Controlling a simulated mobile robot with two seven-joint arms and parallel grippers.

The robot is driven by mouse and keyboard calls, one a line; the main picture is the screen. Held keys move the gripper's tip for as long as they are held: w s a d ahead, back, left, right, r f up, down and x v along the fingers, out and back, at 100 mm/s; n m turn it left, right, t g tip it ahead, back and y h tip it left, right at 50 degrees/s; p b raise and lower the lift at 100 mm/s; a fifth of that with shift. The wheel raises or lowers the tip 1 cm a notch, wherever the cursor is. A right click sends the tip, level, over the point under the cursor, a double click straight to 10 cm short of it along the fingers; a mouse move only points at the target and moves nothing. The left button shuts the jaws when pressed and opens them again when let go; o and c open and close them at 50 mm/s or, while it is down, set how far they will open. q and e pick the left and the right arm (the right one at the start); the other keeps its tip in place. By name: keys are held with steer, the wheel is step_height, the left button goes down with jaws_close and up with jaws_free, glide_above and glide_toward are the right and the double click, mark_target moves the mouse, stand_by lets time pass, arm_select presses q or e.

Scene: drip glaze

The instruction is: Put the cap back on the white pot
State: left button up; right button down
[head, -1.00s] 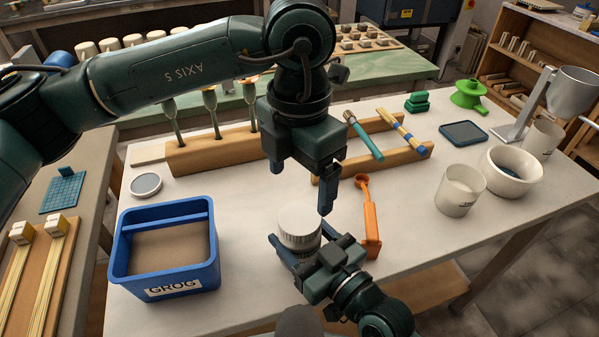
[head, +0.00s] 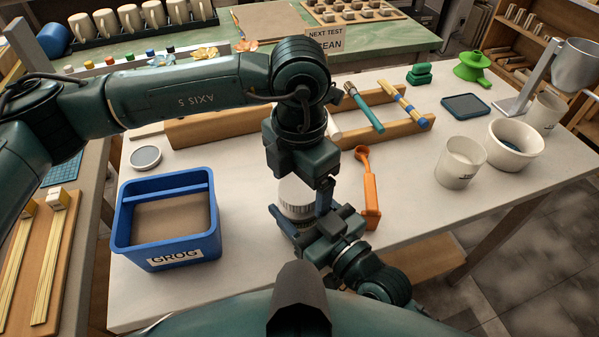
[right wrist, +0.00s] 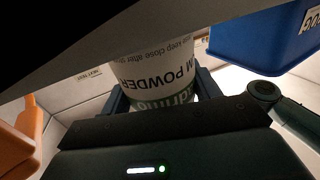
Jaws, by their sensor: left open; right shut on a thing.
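The white pot, with upside-down lettering on its label, fills the middle of the right wrist view (right wrist: 160,72). My right gripper (right wrist: 163,98) is shut on its sides; in the head view it is at the front of the table (head: 302,230). The white ridged cap (head: 294,205) shows at the pot's top in the head view; I cannot tell whether it is seated. My left gripper (head: 318,200) is open and points down at the cap. One finger shows at the cap's right side; the other is hidden.
An orange tool (head: 371,195) lies close right of the grippers. A blue GROG bin (head: 180,252) stands to the left. A wooden rack (head: 385,136) with brushes is behind. A white cup (head: 459,165) and bowl (head: 515,150) stand right. Table between bin and pot is clear.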

arm_select(q)
steer(key=c, duration=1.1)
steer(key=o, duration=1.2)
steer(key=shift+c, duration=0.2)
step_height(320, 180, up, 12)
arm_select(e)
steer(key=shift+c, duration=1.4)
jaws_free()
